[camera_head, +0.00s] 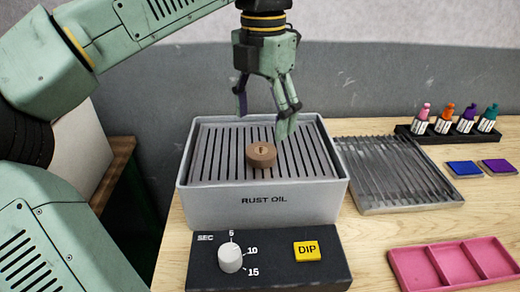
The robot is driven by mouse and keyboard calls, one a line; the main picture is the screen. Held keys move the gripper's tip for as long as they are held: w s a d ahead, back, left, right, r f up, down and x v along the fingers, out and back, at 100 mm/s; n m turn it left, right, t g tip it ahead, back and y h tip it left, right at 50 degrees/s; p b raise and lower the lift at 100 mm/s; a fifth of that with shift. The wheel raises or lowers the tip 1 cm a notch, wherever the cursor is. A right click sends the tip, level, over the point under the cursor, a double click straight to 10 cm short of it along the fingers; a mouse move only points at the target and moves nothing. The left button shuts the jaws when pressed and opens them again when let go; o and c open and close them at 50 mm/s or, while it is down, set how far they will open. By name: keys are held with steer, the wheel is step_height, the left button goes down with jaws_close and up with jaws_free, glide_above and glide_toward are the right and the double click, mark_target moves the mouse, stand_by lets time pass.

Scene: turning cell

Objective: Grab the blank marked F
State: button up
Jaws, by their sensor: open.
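The blank marked F (261,156) is a short brown cylinder with the letter on its top face. It sits upright on the slatted grate of the grey rust oil tank (262,200). My gripper (266,118) is open and empty above the grate, over the back of the tank. Its fingers point down, one to the left and the others to the right. The fingertips are apart from the blank, above and behind it in the picture.
A black control box (270,262) with a white dial (231,258) and a yellow DIP button (306,251) stands in front. A metal ribbed tray (395,172), a bottle rack (436,137), ink pads (463,168) and a pink tray (455,263) are at right.

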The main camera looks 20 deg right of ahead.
mark_target(261, 151)
steer(key=shift+w+a+f+p, duration=0.1)
steer(key=shift+f+p, duration=0.95)
steer(key=shift+f, duration=2.4)
steer(key=shift+r, duration=0.1)
steer(key=c, duration=1.5)
